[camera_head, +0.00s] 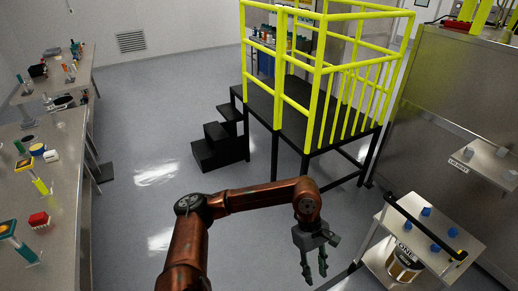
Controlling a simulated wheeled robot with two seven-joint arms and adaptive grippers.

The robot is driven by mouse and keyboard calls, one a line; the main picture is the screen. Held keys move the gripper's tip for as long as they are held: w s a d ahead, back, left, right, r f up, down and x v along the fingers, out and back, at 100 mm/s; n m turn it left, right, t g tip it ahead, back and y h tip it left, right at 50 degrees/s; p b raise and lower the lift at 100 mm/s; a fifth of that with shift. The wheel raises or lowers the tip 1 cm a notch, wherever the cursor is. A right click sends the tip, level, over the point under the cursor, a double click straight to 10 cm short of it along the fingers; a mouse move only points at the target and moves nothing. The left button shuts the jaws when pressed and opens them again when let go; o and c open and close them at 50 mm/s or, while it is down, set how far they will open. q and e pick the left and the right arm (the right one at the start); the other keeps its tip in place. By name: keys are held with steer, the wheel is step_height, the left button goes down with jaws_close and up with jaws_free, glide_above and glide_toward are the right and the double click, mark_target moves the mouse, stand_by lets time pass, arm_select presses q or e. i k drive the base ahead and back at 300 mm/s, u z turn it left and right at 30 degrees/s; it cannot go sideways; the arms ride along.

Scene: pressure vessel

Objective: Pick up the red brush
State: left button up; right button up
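The red brush (38,220) lies on the metal table at the left; it looks like a small red block with a pale lower edge. My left gripper (315,275) hangs pointing down over the floor at the lower middle, far to the right of the brush. Its two fingers are apart, with nothing between them. My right gripper is not in view.
The left table (62,205) also bears green, yellow and orange tools and round tins. A black platform with yellow railings (318,95) and black steps (220,148) stands behind. A metal cart (432,240) stands at right. The floor (150,120) between is clear.

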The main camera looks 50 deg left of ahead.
mark_target(41, 220)
steer(key=u, duration=2.65)
steer(key=i, duration=1.65)
steer(key=u, duration=1.9)
steer(key=i, duration=1)
steer(key=z, duration=1.65)
